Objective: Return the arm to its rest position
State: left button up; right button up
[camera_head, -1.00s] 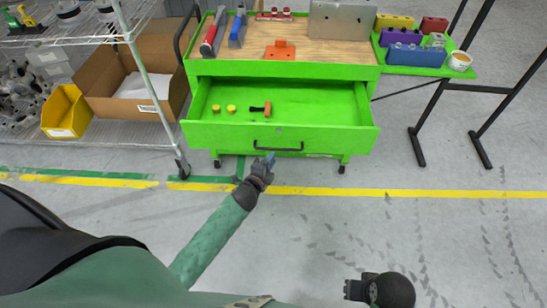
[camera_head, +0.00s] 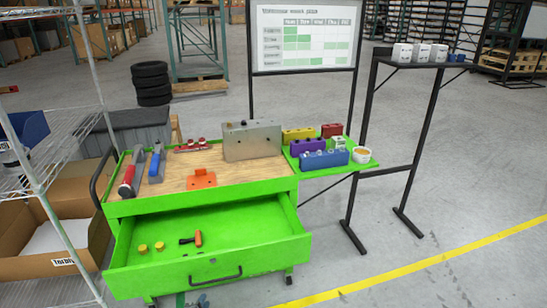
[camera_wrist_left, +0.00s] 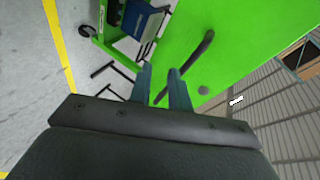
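My left gripper (camera_wrist_left: 160,78) shows in the left wrist view with its two blue-grey fingers apart and nothing between them. Beyond them are the green drawer front and its dark handle (camera_wrist_left: 199,50). In the head view only a small bit of the left gripper (camera_head: 203,300) shows at the bottom edge, just below the drawer handle (camera_head: 215,276). Whether it touches the handle is unclear. The green drawer (camera_head: 255,262) of the cart stands pulled open. My right gripper is in neither current view.
In the drawer lie two yellow pieces (camera_head: 159,246) and an orange-and-black tool (camera_head: 198,238). The cart top holds an orange block (camera_head: 201,180) and a metal box (camera_head: 252,141). A wire shelf (camera_head: 62,150) stands left.

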pick_arm(q)
jog(key=s+d+r+n+g, duration=0.2)
jog(key=s+d+n+g, duration=0.1)
jog(key=s, duration=0.8)
jog(key=s+d+r+n+g+h, duration=0.1)
jog(key=s+n+g, duration=0.4)
jog(key=s, duration=0.5)
jog(key=s+d+r+n+g, duration=0.2)
jog(key=s+d+n+g, duration=0.2)
jog(key=s, duration=0.7)
jog(key=shift+s+d+r+h, duration=0.3)
jog(key=shift+s+d+r, duration=0.1)
jog(key=shift+d, duration=0.25)
